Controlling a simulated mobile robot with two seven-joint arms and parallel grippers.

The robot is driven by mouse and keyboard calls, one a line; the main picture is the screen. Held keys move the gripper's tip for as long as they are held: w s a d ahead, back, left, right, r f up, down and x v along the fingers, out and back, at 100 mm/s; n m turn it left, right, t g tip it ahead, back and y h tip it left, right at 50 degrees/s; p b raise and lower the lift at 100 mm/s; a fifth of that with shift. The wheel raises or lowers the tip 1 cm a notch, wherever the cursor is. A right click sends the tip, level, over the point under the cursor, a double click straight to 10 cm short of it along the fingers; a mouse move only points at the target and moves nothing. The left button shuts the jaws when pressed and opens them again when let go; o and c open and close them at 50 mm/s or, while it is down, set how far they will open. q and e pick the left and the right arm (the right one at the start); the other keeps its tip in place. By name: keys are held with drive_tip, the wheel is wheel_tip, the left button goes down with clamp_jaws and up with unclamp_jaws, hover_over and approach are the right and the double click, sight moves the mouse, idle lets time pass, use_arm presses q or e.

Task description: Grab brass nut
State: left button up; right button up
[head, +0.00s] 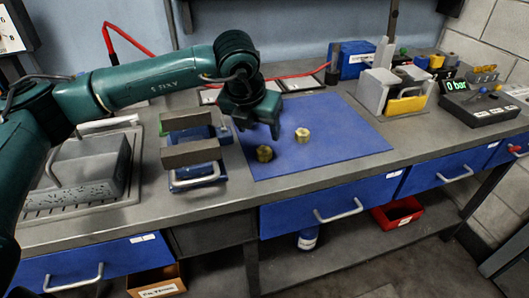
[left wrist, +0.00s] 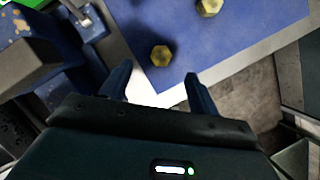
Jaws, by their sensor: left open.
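Two brass nuts lie on the blue mat (head: 345,135) on the workbench. One brass nut (head: 264,153) is near the mat's left edge, and the other brass nut (head: 302,135) is to its right and a little farther back. My left gripper (head: 256,132) is above the mat's left part, close to the nearer nut, with its fingers pointing down. In the left wrist view the left gripper (left wrist: 158,88) is open and empty. One nut (left wrist: 160,56) shows just beyond the fingertips, between their lines, and the other nut (left wrist: 209,7) is at the top edge. My right gripper is out of view.
A blue vise with grey jaws (head: 191,152) stands left of the mat. A grey holder with a yellow part (head: 395,92) and a pressure display box (head: 480,108) stand at right. The mat's right half is clear.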

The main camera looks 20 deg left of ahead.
sight(264, 150)
use_arm(q)
drive_tip(key=x, duration=0.2)
drive_tip(key=shift+w+f, duration=0.15)
drive_tip(key=shift+f, duration=0.15)
drive_tip(key=shift+s+p+x, duration=0.2)
drive_tip(key=shift+p+x, duration=0.15)
drive_tip(key=shift+x, duration=0.95)
drive_tip(key=shift+s+p+x, duration=0.15)
drive_tip(key=shift+p+x, duration=0.2)
drive_tip(key=shift+x, duration=1)
drive_tip(key=shift+d, duration=0.15)
drive_tip(key=c, duration=1.1)
